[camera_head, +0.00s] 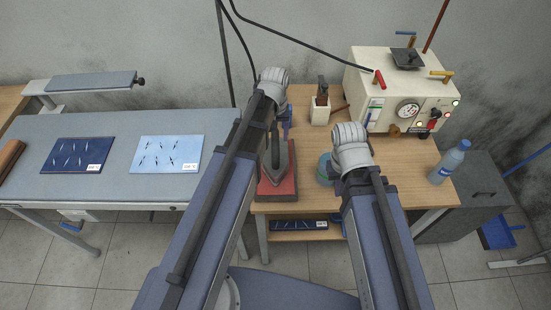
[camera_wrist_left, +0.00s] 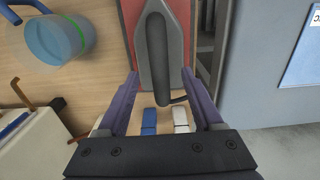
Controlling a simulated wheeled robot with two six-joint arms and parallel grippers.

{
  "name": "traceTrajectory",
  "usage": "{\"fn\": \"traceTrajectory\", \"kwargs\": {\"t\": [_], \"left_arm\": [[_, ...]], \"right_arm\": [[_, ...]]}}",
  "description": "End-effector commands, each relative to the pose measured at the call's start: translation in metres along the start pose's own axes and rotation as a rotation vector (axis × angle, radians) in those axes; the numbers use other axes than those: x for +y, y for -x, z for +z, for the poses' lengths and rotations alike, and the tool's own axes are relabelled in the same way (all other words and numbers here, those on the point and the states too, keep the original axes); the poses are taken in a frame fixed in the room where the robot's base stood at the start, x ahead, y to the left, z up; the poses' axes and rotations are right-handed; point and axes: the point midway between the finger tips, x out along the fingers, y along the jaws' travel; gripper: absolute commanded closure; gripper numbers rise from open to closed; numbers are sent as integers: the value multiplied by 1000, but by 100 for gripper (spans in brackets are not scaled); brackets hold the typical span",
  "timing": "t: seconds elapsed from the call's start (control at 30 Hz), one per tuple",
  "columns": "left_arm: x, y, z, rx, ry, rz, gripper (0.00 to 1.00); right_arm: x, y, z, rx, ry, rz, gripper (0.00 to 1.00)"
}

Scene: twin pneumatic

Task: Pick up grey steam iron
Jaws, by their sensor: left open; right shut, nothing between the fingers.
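The grey steam iron (camera_head: 278,162), with a dark handle, rests on a red pad (camera_head: 290,187) on the wooden table; my left arm covers part of it. In the left wrist view the iron (camera_wrist_left: 175,50) lies lengthwise, partly beyond and between the fingertips, on the red pad (camera_wrist_left: 130,12). My left gripper (camera_wrist_left: 160,78) is open and empty, its purple fingers spread either side of the iron's near end; I see no contact. In the head view my right wrist is by the teal container, but its fingers are hidden.
A teal container (camera_head: 324,168) stands right of the iron. Behind are a white tool holder (camera_head: 320,112) and a cream machine (camera_head: 395,90) with a gauge. A water bottle (camera_head: 450,162) stands at the table's right. A padded grey board (camera_head: 105,195) is on the left.

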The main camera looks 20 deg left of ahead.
Motion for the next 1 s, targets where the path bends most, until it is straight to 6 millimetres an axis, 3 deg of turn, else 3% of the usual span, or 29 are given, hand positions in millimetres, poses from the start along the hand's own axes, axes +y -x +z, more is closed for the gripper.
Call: {"fn": "traceTrajectory", "kwargs": {"t": [0.4,0.7,1.0], "left_arm": [[1,-49,1,0,0,0,32],[1,-49,1,0,0,0,32],[1,-49,1,0,0,0,64]], "right_arm": [[-5,-48,-3,0,-1,0,100],[-5,-49,-3,0,-1,0,100],[-5,-49,-3,0,-1,0,100]]}}
